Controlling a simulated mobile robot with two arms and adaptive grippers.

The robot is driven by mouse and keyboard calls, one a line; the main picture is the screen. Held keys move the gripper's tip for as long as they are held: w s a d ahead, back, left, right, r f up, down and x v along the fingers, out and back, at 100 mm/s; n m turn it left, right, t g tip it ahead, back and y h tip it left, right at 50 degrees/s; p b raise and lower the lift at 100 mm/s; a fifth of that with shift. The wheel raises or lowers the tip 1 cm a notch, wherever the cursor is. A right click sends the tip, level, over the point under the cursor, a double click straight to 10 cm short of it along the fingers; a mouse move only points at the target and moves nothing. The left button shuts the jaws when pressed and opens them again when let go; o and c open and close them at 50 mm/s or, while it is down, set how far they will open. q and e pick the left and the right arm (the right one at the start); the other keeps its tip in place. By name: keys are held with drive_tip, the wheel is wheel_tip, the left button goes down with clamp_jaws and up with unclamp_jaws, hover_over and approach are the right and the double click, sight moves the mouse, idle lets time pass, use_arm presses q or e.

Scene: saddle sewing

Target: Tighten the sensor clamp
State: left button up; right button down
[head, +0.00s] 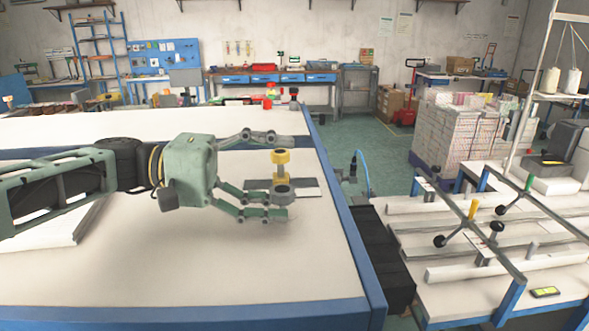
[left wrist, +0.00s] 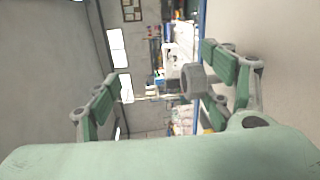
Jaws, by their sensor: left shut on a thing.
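The sensor clamp, with a yellow knob (head: 280,157) over a yellow stem and a grey round collar (head: 282,192), stands on a flat grey plate (head: 307,187) near the table's right edge. My left gripper (head: 284,176) reaches in from the left, with one finger on the far side of the clamp and one on the near side. In the left wrist view a grey ring-shaped part (left wrist: 193,81) shows between the fingers, close to the right one. The exact contact is hidden. My right gripper is out of view.
The white table (head: 180,280) has a blue edge and is mostly clear around the gripper. A white panel (head: 62,232) lies under my left arm. A black bellows (head: 383,255) runs along the right side. A rack of rails and knobs (head: 480,225) stands farther right.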

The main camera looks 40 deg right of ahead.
use_arm(q)
drive_tip(key=shift+h, duration=0.4)
drive_tip(key=w+a+r, duration=0.2)
drive_tip(key=a, duration=0.1)
drive_tip(key=shift+w+r, duration=0.35)
drive_tip(key=shift+r, duration=0.05)
drive_tip(key=shift+c, duration=0.8)
drive_tip(key=a, duration=0.4)
drive_tip(key=shift+w+p, duration=0.15)
drive_tip(key=shift+p, duration=0.15)
drive_tip(key=c, duration=0.3)
drive_tip(key=shift+d+f, duration=0.4)
drive_tip(key=shift+d, duration=0.45)
